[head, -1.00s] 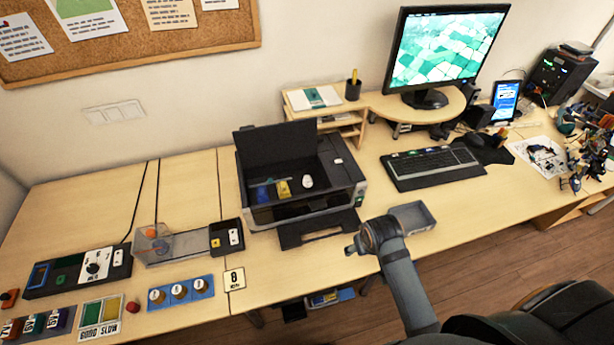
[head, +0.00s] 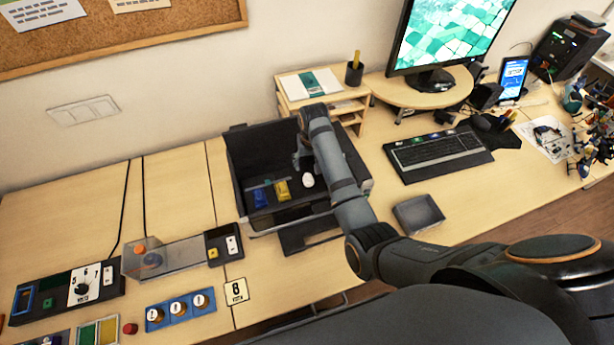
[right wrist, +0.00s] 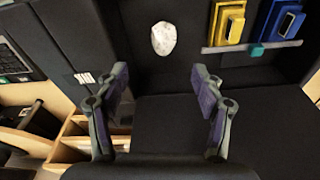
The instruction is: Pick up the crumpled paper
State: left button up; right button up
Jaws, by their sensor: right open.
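The crumpled paper (head: 308,180) is a small white lump inside the open black printer (head: 237,165). In the right wrist view the crumpled paper (right wrist: 163,38) lies on a dark surface, beyond the fingertips and between their lines. My right gripper (head: 303,160) is over the printer, behind the paper in the head view, and partly hidden by its own arm. In the right wrist view my right gripper (right wrist: 160,82) is open with nothing between its fingers. My left gripper is not in view.
A blue block (head: 260,197) and a yellow block (head: 282,190) sit beside the paper in the printer. The raised lid stands at the back.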

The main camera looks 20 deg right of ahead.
aim_at(308, 177)
notch_tip(308, 177, down, 4)
jog(key=shift+r, duration=0.15)
jog(key=shift+w+f, duration=0.2)
jog(key=shift+f, duration=0.05)
jog(key=shift+w+f, duration=0.1)
jog(key=shift+f, duration=0.05)
jog(key=shift+a+f+p, duration=0.2)
jog(key=shift+f+p, duration=0.5)
jog(key=shift+f, duration=0.25)
notch_tip(308, 177, down, 2)
jog(key=shift+f, duration=0.2)
jog(key=shift+w+f, duration=0.1)
jog(key=shift+f, duration=0.25)
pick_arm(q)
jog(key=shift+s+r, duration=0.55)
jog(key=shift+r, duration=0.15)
pick_arm(e)
jog(key=c, duration=0.8)
